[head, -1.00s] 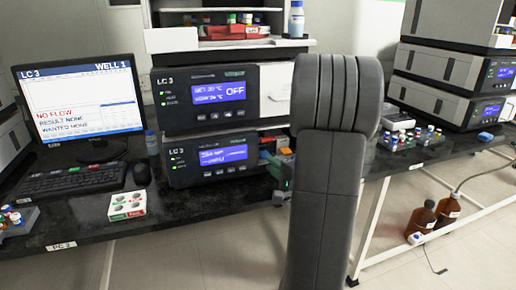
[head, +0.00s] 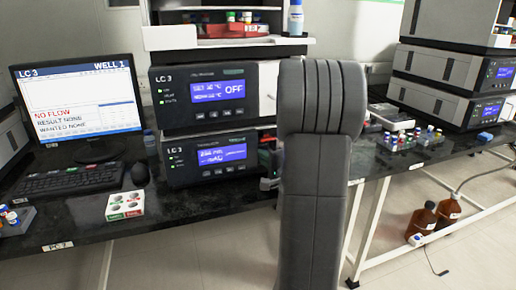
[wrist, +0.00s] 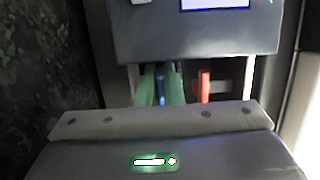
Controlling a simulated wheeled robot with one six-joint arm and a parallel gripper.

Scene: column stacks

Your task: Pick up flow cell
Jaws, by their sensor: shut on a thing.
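My gripper (wrist: 161,88) shows in the wrist view as two green fingers in front of the instrument. They are shut on a narrow blue piece (wrist: 160,86), which I take to be the flow cell; its shape is mostly hidden between the fingers. A red upright part (wrist: 205,87) stands just right of the fingers, apart from them. In the head view my arm hides nearly all of the gripper, beside the right end of the lower LC 3 unit (head: 222,158).
The upper LC 3 unit (head: 208,95) reads OFF. The monitor (head: 78,98) reads NO FLOW, with a keyboard (head: 62,180) in front. A white box (head: 125,205) lies near the bench's front edge. Small vials (head: 412,137) stand to the right. Brown bottles (head: 422,220) are on the floor.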

